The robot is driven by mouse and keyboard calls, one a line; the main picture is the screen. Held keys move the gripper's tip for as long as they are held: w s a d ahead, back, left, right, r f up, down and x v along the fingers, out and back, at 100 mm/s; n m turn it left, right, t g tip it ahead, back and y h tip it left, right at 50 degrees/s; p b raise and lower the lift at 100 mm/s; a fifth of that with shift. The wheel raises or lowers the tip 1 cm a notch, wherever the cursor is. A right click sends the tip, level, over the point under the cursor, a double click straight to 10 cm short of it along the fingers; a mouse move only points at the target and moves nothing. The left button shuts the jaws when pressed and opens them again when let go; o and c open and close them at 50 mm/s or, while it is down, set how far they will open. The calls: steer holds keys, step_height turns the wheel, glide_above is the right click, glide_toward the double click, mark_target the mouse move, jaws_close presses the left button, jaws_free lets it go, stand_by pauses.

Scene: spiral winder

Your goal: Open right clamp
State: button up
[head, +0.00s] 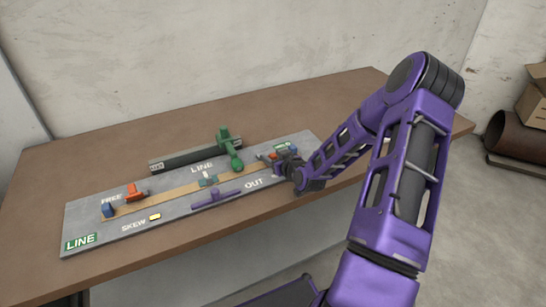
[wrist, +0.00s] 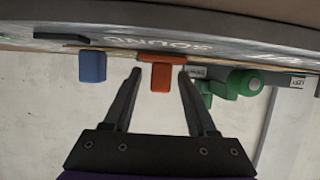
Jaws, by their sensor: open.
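The right clamp shows in the head view as a small orange-red piece (head: 272,157) at the right end of the grey board, partly hidden by my gripper. In the wrist view its orange-red handle (wrist: 160,77) lies between the fingertips of my gripper (wrist: 160,73). The fingers are open, one on each side of the handle; I cannot tell whether either touches it. A blue block (wrist: 92,67) is left of the handle in the wrist view. I cannot tell whether the clamp is open or closed.
The grey board (head: 95,222) lies on a brown table (head: 70,165). A green lever (head: 225,140) stands near the right clamp; its round part (wrist: 243,82) is close to my right finger. A purple bar (head: 215,199) and the left orange clamp (head: 133,192) are farther left.

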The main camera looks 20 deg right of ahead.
jaws_close()
steer(key=shift+r, duration=0.1)
stand_by(0.4)
steer(key=shift+w+a+r+g+p, duration=0.15)
steer(key=shift+r+g+p, duration=0.1)
steer(key=shift+g+p, duration=0.4)
steer(key=shift+w+r+g+p, duration=0.2)
steer(key=shift+g+p, duration=0.15)
steer(key=shift+g, duration=0.25)
steer(key=shift+w+r+g+p, duration=0.2)
steer(key=shift+g+p, duration=0.15)
steer(key=shift+g, duration=0.2)
steer(key=g, duration=0.1)
steer(key=w+g, duration=0.1)
steer(key=g, duration=0.1)
steer(key=w+g, duration=0.1)
steer(key=g, duration=0.1)
steer(key=shift+r, duration=0.15)
steer(key=shift+w+g, duration=0.3)
steer(key=shift+g, duration=0.65)
steer(key=shift+w+g, duration=0.25)
steer(key=shift+g, duration=0.7)
